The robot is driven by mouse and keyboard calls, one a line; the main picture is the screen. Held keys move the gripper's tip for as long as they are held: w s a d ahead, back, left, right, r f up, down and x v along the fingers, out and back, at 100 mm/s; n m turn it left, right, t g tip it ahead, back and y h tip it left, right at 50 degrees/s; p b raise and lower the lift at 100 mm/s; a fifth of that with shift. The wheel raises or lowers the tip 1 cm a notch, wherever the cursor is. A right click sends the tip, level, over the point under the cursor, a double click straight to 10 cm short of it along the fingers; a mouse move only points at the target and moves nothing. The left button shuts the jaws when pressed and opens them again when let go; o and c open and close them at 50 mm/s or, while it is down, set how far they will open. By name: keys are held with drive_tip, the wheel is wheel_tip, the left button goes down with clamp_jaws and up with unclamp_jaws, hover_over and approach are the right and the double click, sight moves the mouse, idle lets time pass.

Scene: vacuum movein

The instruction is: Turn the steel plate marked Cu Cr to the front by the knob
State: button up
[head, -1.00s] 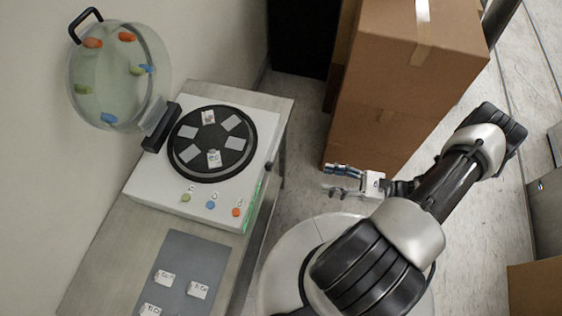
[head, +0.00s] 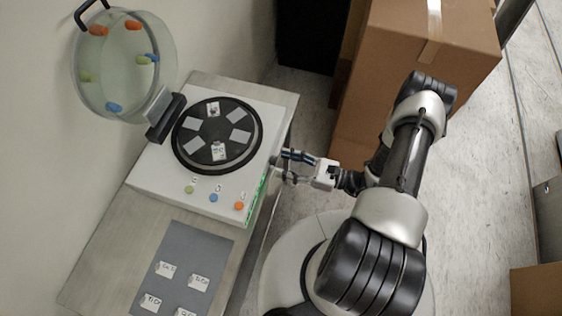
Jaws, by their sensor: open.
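The white machine (head: 150,177) stands on the bench with its round lid open. Its black turntable (head: 216,170) carries several grey steel plates. One marked plate (head: 219,152) lies at the front of the turntable, and another (head: 213,109) lies at the back. I cannot read the marks on either well enough to tell which is Cu Cr. A small dark knob (head: 273,160) shows on the machine's right side. My gripper (head: 283,165) is open beside that side, its fingers at or very near the knob. I cannot tell whether they touch it.
The clear round lid (head: 124,68) stands open at the back left. Green, blue and orange buttons (head: 214,198) sit on the machine's front. A grey mat (head: 204,242) with several marked pieces lies on the bench. Cardboard boxes (head: 400,80) stand behind my arm.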

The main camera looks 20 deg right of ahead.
drive_tip(key=shift+x, duration=1.05)
drive_tip(key=c, duration=1.1)
